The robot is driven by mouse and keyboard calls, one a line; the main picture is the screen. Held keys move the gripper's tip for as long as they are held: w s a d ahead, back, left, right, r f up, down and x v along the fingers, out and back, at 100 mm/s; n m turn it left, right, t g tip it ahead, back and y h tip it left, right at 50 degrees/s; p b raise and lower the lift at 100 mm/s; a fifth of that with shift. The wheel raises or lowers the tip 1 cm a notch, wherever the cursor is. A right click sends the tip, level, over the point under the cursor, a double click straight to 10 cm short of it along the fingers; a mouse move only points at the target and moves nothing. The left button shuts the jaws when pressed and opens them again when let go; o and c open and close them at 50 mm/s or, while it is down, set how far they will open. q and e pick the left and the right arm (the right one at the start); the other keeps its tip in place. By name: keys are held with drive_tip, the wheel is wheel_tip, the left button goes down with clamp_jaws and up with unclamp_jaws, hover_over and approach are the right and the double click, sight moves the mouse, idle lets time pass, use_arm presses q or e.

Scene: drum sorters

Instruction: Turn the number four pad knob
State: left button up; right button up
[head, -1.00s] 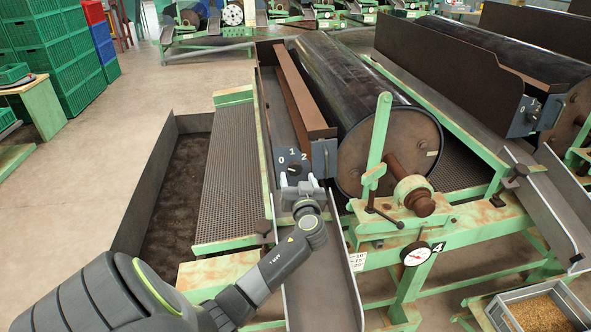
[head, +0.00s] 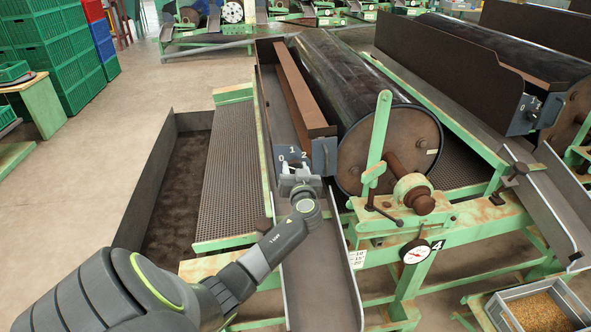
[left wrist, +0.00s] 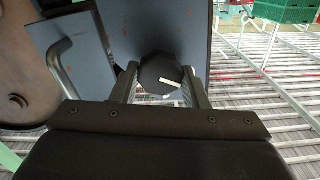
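The number four machine bears a 4 label (head: 437,246) at its front. Its switch panel (head: 291,152), marked 0, 1 and 2, is at the upper end of the metal chute. The knob is hidden behind my left gripper (head: 296,172) in the head view. In the left wrist view the knob (left wrist: 158,73) is round and black, with a white pointer line towards the right. My left gripper (left wrist: 160,80) has one finger on each side of the knob, spread apart. I cannot tell whether the fingers touch it. My right gripper is not in view.
The dark drum (head: 375,130) and a green upright lever (head: 379,135) stand right of the panel. The metal chute (head: 325,270) runs below my left gripper. A perforated tray (head: 230,180) lies to the left. A grain box (head: 540,312) is at lower right.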

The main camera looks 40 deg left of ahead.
use_arm(q)
drive_tip(key=shift+c, duration=0.9)
drive_tip(key=shift+m, duration=0.3)
drive_tip(key=m, duration=1.1)
drive_tip(key=shift+d+f+p, duration=0.1)
drive_tip(key=shift+f+p, duration=0.05)
drive_tip(key=shift+p, duration=0.15)
